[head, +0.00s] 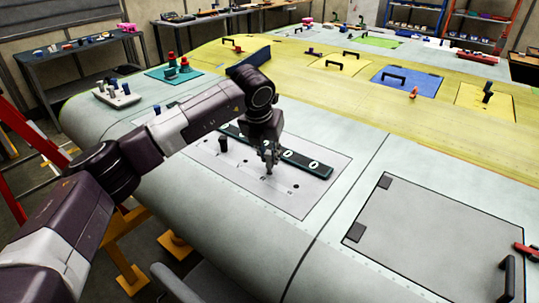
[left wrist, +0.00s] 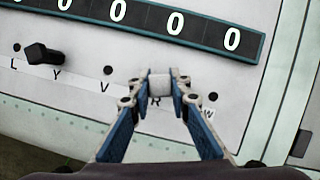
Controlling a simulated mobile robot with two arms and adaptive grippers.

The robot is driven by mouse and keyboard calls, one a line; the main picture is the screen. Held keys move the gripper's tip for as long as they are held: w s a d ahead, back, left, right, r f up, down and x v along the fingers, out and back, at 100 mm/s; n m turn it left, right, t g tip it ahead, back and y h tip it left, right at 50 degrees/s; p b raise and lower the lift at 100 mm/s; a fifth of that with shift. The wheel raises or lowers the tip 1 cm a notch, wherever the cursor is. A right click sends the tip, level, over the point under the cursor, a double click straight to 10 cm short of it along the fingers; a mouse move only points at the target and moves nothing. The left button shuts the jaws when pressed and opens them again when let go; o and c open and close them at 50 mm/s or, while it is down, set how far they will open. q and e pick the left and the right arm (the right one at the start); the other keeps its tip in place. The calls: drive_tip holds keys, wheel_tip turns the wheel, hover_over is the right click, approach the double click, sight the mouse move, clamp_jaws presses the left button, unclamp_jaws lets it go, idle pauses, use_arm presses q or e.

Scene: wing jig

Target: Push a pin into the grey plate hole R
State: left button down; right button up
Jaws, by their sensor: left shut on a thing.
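The grey plate (head: 225,172) lies on the wing skin and carries a row of lettered holes. In the left wrist view the plate (left wrist: 75,88) shows letters L, Y, V, R and W. My left gripper (head: 268,160) is over the plate, pointing down. In the left wrist view its fingers (left wrist: 160,88) are shut on a pale grey pin (left wrist: 160,84), just above the letter R. Hole R is hidden behind the pin and fingers; I cannot tell whether the pin's tip is in it. A black pin (left wrist: 42,54) stands at Y. My right gripper is out of view.
A dark strip with white ovals (head: 310,163) lies along the plate's far side, close to the gripper. A closed hatch panel (head: 435,240) is at right.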

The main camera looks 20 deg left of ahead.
use_arm(q)
drive_tip(key=shift+f+b, duration=0.75)
drive_tip(key=shift+f, duration=0.35)
drive_tip(key=c, duration=1.7)
unclamp_jaws()
drive_tip(key=shift+r, duration=0.1)
drive_tip(key=v, duration=1.1)
drive_tip(key=shift+s+r, duration=0.25)
drive_tip(key=shift+r, duration=0.1)
wheel_tip(320, 180, up, 7)
drive_tip(key=p, duration=0.4)
